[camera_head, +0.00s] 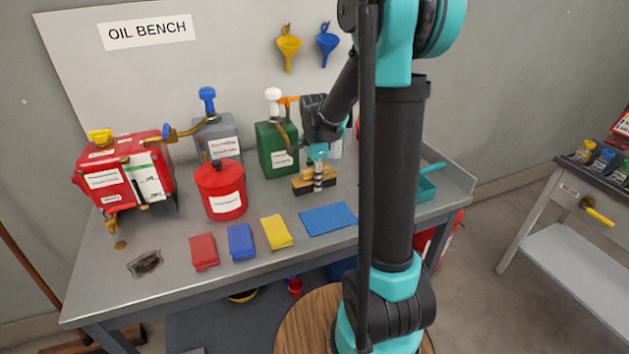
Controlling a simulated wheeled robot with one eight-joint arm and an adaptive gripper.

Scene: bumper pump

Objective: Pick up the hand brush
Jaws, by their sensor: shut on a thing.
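The hand brush (301,184) is a wooden-backed brush with dark bristles on the metal bench, right of centre and in front of the green can. My gripper (318,179) reaches down over it from behind my arm and is shut on its wooden back. The brush looks close to level. I cannot tell whether its bristles touch the bench or hang just above it. The gripper's fingers cover part of the brush's right half.
A green can (277,150) stands just behind the brush. A red round can (221,190) is to the left. A blue mat (328,219) lies in front, beside yellow (276,232), blue and red cloths. A teal dustpan (428,186) lies right of my arm.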

